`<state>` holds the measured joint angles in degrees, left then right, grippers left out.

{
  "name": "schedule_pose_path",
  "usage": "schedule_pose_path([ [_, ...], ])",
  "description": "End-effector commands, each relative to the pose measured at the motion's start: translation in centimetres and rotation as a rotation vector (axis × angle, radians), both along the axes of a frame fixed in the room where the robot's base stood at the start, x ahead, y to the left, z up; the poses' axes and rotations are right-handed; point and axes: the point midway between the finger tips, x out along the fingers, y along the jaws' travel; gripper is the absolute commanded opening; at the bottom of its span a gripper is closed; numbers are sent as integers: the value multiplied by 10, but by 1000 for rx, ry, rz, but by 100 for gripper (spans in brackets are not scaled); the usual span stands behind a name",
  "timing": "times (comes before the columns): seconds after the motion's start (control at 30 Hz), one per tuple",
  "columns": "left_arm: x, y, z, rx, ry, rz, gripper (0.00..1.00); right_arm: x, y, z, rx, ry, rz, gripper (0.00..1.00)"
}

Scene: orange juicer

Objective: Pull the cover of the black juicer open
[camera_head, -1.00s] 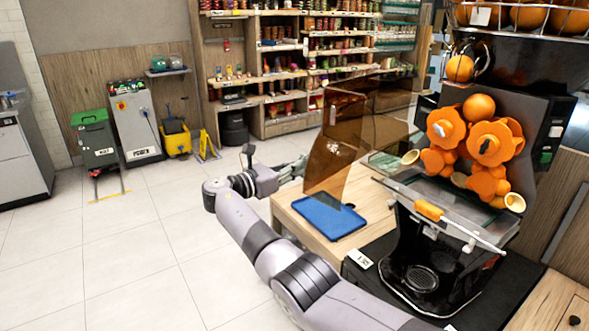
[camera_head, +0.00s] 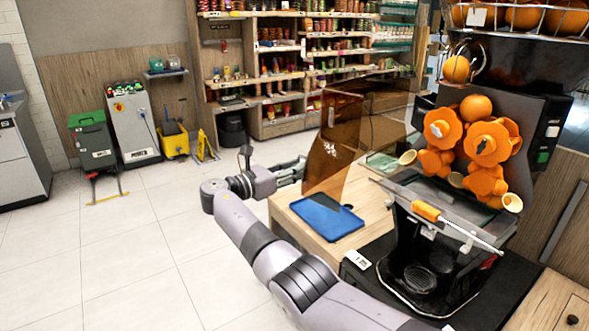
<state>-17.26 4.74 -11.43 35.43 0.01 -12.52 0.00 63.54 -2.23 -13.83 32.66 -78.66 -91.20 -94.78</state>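The black juicer (camera_head: 548,98) stands on the counter at the right, with orange squeezing wheels showing uncovered on its front. Its see-through brown cover (camera_head: 332,150) is swung out to the left and stands upright over the wooden counter. My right gripper (camera_head: 300,170) is at the cover's left edge, with its two fingers apart. Whether a finger touches the cover cannot be told. My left gripper is out of view.
A blue tray (camera_head: 326,218) lies on the wooden counter (camera_head: 290,222) below the cover. An orange-handled tool (camera_head: 426,211) lies across the juicer's front. Stocked shelves (camera_head: 300,80) stand behind.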

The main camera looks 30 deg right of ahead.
Motion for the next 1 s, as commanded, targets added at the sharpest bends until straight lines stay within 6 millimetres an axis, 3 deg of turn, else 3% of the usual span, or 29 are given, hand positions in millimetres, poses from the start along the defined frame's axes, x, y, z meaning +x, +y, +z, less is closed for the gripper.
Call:
schedule_pose_path([
  [0.17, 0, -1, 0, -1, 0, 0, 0, -2, 18, 0, 0, -1, 3, 27],
  [0.6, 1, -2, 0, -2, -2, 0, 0, -14, 103, 0, 1, 1, 2, 27],
  [0.8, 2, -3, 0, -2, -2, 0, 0, -17, 118, 0, 0, 0, 0, 27],
  [1.0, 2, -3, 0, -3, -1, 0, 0, -17, 119, 0, 0, 0, 0, 27],
])
